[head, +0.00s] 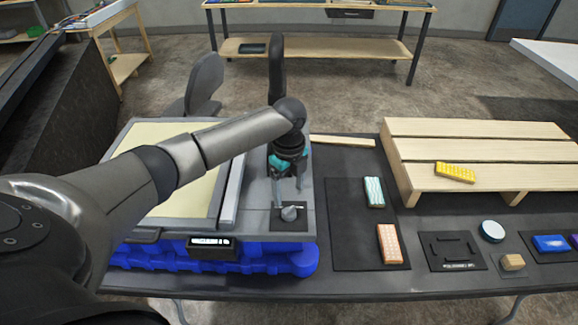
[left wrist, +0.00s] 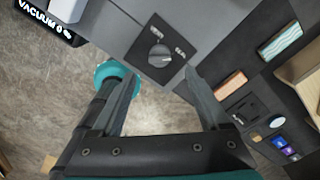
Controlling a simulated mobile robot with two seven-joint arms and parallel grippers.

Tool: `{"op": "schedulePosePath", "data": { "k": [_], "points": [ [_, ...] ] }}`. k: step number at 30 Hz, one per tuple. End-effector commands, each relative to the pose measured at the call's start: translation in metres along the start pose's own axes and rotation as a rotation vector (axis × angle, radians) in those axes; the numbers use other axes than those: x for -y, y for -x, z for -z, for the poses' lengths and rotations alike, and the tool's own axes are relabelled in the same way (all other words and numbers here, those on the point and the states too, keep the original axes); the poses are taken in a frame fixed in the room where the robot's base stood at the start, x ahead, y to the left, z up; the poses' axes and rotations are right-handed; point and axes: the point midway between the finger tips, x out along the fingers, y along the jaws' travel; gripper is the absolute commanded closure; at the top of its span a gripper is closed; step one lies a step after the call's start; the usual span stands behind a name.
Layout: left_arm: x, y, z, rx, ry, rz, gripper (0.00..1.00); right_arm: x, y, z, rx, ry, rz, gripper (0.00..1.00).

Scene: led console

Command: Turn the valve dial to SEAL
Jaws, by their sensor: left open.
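The valve dial (head: 289,213) is a grey knob on a dark square plate at the front right of the grey console. In the left wrist view the dial (left wrist: 160,55) shows two small labels beside it, too blurred to read surely. A light mark on the knob seems to lie toward its right side, but its exact setting is unclear. My left gripper (head: 288,188) points down just above the dial, open and empty. In the left wrist view the fingers of the left gripper (left wrist: 162,78) are spread apart, with the dial ahead between them and not visibly touched.
The console's display (left wrist: 47,17) reads VACUUM 0. A blue base (head: 290,262) sits under the console. To the right are a teal striped block (head: 374,192), an orange block (head: 390,243), a wooden pallet (head: 480,150) with a yellow block (head: 455,172), and a round disc (head: 492,231).

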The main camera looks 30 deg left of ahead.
Motion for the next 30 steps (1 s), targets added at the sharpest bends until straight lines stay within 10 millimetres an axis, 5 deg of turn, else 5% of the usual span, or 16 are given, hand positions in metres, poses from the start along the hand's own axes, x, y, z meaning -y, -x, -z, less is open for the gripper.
{"op": "schedulePosePath", "data": {
  "k": [6, 12, 30],
  "points": [
    [0.001, 0.05, 0.0, 0.0, -0.001, 0.004, 0.22, 0.0, 0.0, 0.0, 0.0, 0.0, 0.0, 0.5],
    [0.0, 0.074, 0.0, -0.001, -0.001, 0.001, 0.22, 0.0, -0.001, 0.0, 0.0, 0.0, 0.0, 0.5],
    [0.0, 0.08, 0.0, -0.001, 0.0, -0.001, 0.22, 0.0, -0.001, 0.0, 0.0, 0.0, 0.0, 0.5]
  ]
}}
